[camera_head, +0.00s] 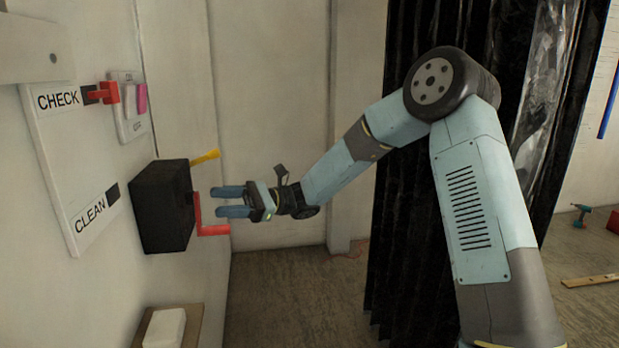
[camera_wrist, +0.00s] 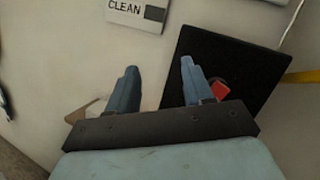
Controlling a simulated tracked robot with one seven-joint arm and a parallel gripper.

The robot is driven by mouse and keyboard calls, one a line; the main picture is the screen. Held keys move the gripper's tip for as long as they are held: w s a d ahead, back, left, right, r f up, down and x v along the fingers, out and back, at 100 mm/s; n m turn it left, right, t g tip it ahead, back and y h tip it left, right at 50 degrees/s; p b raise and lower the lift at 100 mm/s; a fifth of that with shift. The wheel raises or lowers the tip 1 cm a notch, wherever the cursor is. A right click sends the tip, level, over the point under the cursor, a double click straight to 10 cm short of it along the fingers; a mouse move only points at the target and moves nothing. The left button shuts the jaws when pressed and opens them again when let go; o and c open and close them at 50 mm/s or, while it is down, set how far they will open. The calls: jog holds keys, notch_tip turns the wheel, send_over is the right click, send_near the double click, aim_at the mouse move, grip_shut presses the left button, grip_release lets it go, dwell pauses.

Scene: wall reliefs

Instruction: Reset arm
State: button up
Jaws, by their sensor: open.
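My arm reaches left across the head view. My gripper (camera_head: 232,201) is open, with its two blue fingers pointing at the wall beside a black box (camera_head: 163,206). The box is fixed to the wall and has a red crank-like handle (camera_head: 206,222) and a yellow lever (camera_head: 206,157). The fingers are close to the red handle; I cannot tell whether they touch it. In the wrist view the fingers (camera_wrist: 157,85) are apart with nothing held between them. Part of the red handle (camera_wrist: 220,89) shows just beyond the right finger, in front of the black box (camera_wrist: 235,65).
A white panel (camera_head: 75,160) marked CHECK and CLEAN has a red switch (camera_head: 104,93) near CHECK. A pink button (camera_head: 142,99) sits on a plate beside it. A white block (camera_head: 165,328) is low on the wall. Dark curtains (camera_head: 400,240) hang behind my arm.

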jog(key=s+d+r+n+t+h, duration=0.1)
jog(key=s+d+t+h, duration=0.4)
jog(key=d, duration=0.9)
jog(key=s+d+r+n+t+h, duration=0.1)
jog(key=s+d+n+t+h, duration=0.2)
jog(key=d, duration=1.1)
jog(key=s+d+r+n+t+h, duration=0.2)
jog(key=s+d+t+h, duration=0.6)
jog(key=s+d, duration=0.5)
jog(key=shift+s+d+n+t+h, duration=0.2)
jog(key=shift+d+n+t+h, duration=0.15)
jog(key=shift+d+h, duration=0.3)
